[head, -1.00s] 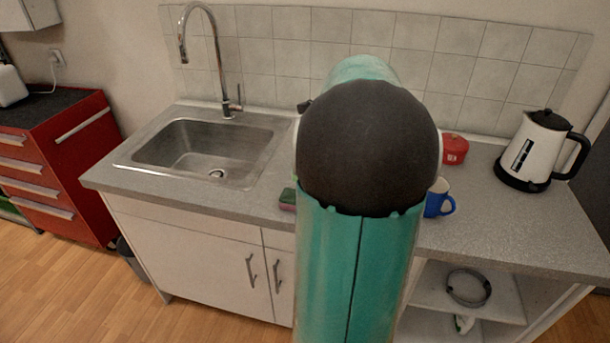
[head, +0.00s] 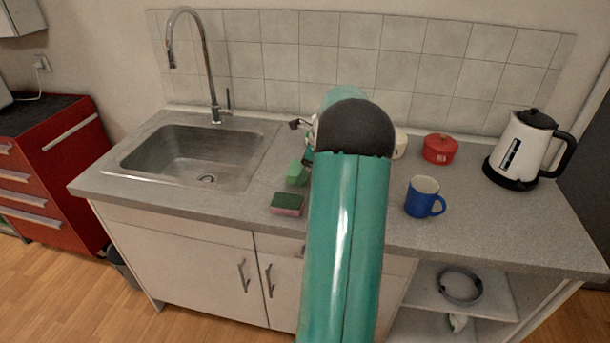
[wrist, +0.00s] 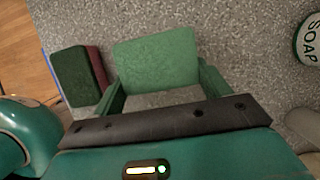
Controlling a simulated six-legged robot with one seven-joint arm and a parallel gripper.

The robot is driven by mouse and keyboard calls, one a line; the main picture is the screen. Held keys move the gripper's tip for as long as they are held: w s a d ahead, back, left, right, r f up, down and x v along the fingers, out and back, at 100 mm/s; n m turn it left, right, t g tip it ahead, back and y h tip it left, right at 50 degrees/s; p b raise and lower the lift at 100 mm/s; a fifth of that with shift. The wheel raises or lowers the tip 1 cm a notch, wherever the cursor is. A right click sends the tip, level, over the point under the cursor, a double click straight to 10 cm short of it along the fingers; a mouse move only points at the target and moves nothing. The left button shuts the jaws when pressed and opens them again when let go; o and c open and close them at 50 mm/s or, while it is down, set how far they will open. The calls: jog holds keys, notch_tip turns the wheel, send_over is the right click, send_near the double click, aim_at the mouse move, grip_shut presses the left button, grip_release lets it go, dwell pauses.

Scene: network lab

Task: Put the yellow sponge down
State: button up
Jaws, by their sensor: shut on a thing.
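A block with a green top (wrist: 157,60), looking like a sponge, sits between the two fingers of my gripper (wrist: 160,86) in the wrist view. It also shows in the head view (head: 296,174), left of my arm. Only green shows on it; no yellow is visible. My gripper is shut on it, over the grey counter (head: 245,212). I cannot tell whether its underside touches the counter. A second sponge, dark green on top and pink below (head: 287,204), lies on the counter close by, nearer the front edge; in the wrist view it is just left (wrist: 76,77).
The sink (head: 195,155) is to the left. A blue mug (head: 422,197), a red lidded pot (head: 440,149) and a white kettle (head: 522,145) stand right of my arm. A container marked SOAP (wrist: 309,42) is at the right in the wrist view. Counter between sponges and sink is clear.

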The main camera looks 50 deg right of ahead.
jog(key=shift+f, duration=1.05)
jog(key=shift+s, duration=0.1)
jog(key=shift+f, duration=0.2)
jog(key=o, duration=1.3)
jog(key=shift+r, duration=0.1)
